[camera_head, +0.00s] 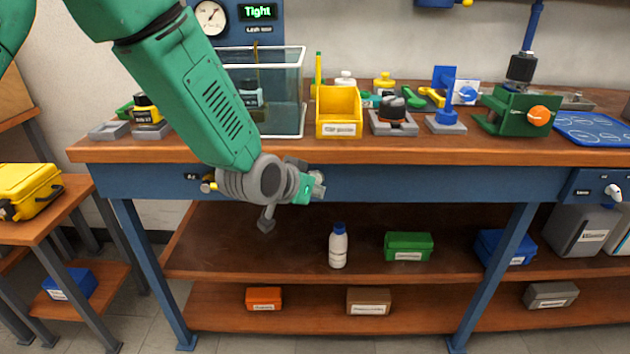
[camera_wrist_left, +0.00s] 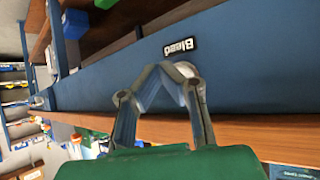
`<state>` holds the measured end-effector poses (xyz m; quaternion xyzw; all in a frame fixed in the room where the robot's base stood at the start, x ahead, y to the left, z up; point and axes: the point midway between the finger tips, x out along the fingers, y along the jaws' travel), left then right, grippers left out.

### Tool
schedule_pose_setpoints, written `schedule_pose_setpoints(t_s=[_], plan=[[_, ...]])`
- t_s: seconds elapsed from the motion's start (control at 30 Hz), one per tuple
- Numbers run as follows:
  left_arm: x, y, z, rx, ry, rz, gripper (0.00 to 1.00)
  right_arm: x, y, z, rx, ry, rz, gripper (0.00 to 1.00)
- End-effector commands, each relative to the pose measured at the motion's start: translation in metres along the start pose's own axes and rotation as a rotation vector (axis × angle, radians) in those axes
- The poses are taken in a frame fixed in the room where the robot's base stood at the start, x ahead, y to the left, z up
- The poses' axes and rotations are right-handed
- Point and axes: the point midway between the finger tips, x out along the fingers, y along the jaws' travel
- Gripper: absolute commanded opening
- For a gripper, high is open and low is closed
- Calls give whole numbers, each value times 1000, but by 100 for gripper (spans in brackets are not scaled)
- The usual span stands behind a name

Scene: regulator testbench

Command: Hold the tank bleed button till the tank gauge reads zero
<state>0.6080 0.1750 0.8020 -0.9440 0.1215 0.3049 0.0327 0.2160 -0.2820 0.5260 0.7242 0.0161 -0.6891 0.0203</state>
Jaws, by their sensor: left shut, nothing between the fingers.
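My left gripper (camera_wrist_left: 178,72) is shut and empty in the left wrist view. Its fingertips are at the blue front rail (camera_wrist_left: 265,60) of the bench, right beside the black "Bleed" label (camera_wrist_left: 180,46). The bleed button does not show; the fingers may cover it, and I cannot tell whether they touch or press it. In the head view the left wrist (camera_head: 265,180) hangs in front of the rail (camera_head: 430,185). A white dial gauge (camera_head: 210,17) is at the top, partly behind the arm; its reading and whether it is the tank gauge are unclear. My right gripper is not in view.
A green display (camera_head: 258,11) reads "Tight". A clear water tank (camera_head: 285,90), a yellow bin (camera_head: 338,112) and a green vise (camera_head: 515,112) stand on the bench. A brass fitting (camera_head: 208,187) is left of the wrist. A white bottle (camera_head: 338,246) stands on the shelf below.

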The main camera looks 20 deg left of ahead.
Motion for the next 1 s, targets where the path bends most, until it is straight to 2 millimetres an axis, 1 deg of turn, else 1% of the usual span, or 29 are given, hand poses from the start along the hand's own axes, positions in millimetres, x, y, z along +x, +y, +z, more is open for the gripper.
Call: schedule_pose_setpoints(t_s=[0.2,0.43,1.0], plan=[[0,0,0,0,0,0,0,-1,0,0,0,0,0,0],[4,-4,-5,-1,-1,0,0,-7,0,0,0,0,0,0],[6,-5,-6,0,0,0,0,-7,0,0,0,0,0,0]])
